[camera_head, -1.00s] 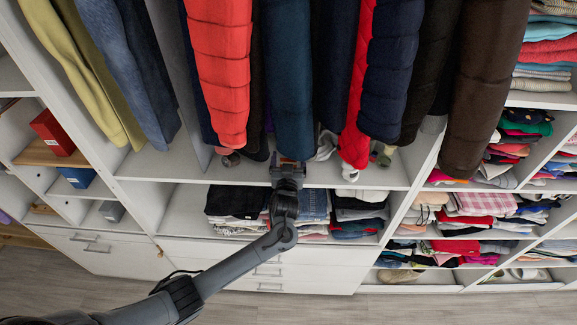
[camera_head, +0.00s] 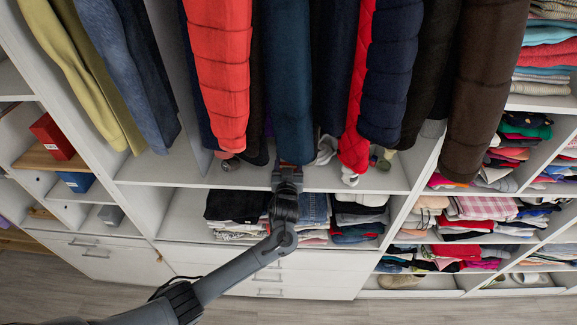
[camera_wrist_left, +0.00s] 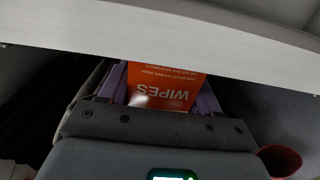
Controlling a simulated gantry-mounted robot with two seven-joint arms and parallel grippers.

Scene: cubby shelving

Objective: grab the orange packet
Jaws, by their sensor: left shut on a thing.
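The orange packet (camera_wrist_left: 168,84), printed with "WIPES" upside down, shows in the left wrist view between two purple fingers. A white shelf board crosses in front of its upper end. My left gripper (camera_head: 287,168) is shut on this packet. In the head view the gripper is at the front edge of the shelf below the hanging clothes, under the dark blue garment. There the fingers and packet are mostly hidden, with only a small reddish patch showing above the wrist. My right gripper is in neither view.
Hanging coats, among them a red quilted one (camera_head: 218,75), reach down close above the shelf (camera_head: 385,178). Folded clothes (camera_head: 236,205) fill the compartment below. A red round object (camera_wrist_left: 281,160) sits at the wrist view's lower right. The floor (camera_head: 330,310) in front looks clear.

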